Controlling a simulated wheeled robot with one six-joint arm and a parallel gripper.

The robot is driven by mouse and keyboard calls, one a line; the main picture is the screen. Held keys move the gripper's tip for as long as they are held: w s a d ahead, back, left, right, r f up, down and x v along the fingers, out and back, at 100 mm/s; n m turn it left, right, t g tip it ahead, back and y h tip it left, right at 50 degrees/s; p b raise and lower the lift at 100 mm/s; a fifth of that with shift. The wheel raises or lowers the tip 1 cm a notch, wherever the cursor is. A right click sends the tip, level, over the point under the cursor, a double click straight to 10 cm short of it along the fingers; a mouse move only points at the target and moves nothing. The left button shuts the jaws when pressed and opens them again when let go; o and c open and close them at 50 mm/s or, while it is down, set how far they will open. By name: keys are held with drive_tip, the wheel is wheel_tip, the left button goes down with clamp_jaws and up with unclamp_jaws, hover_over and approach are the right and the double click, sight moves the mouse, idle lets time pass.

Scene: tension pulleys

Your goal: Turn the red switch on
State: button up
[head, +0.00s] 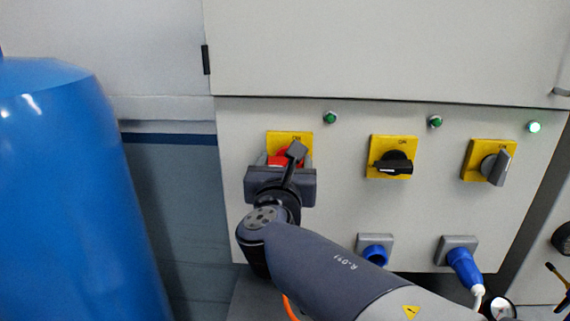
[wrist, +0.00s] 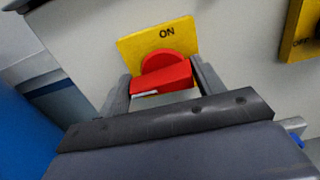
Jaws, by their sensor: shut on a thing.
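The red switch (head: 286,157) is on a yellow plate (head: 303,138) at the left of the grey cabinet front. In the wrist view the red switch (wrist: 162,75) shows its handle lying about level, slightly tilted, below the word ON on the yellow plate (wrist: 184,37). My gripper (head: 283,166) is at the switch, with one finger on each side of the handle. In the wrist view my gripper (wrist: 162,84) is shut on the ends of the red handle. In the head view my gripper hides the lower part of the switch.
A black switch (head: 393,163) and a grey switch (head: 494,163) sit on yellow plates to the right. Green lamps (head: 331,118) are above; the right one (head: 534,127) is lit. Blue sockets (head: 375,252) are below. A large blue tank (head: 75,190) stands at left.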

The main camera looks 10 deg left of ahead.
drive_tip(key=shift+f+m+b, duration=0.1)
drive_tip(key=shift+m+b, duration=0.2)
drive_tip(key=shift+b, duration=0.15)
drive_tip(key=m+b, duration=0.3)
drive_tip(key=shift+f, duration=0.1)
drive_tip(key=m+b, duration=0.5)
drive_tip(key=b, duration=0.1)
drive_tip(key=m+b, duration=0.4)
drive_tip(key=m, duration=0.1)
drive_tip(key=shift+d, duration=0.15)
drive_tip(key=shift+d+r+m+b, duration=0.1)
drive_tip(key=shift+r+m+b, duration=0.1)
drive_tip(key=shift+m+b, duration=0.8)
drive_tip(key=shift+r+m+b, duration=0.15)
drive_tip(key=shift+m+b, duration=0.65)
drive_tip(key=shift+m, duration=0.3)
drive_tip(key=o, duration=1)
drive_tip(key=shift+r, duration=0.1)
drive_tip(key=shift+s, duration=0.1)
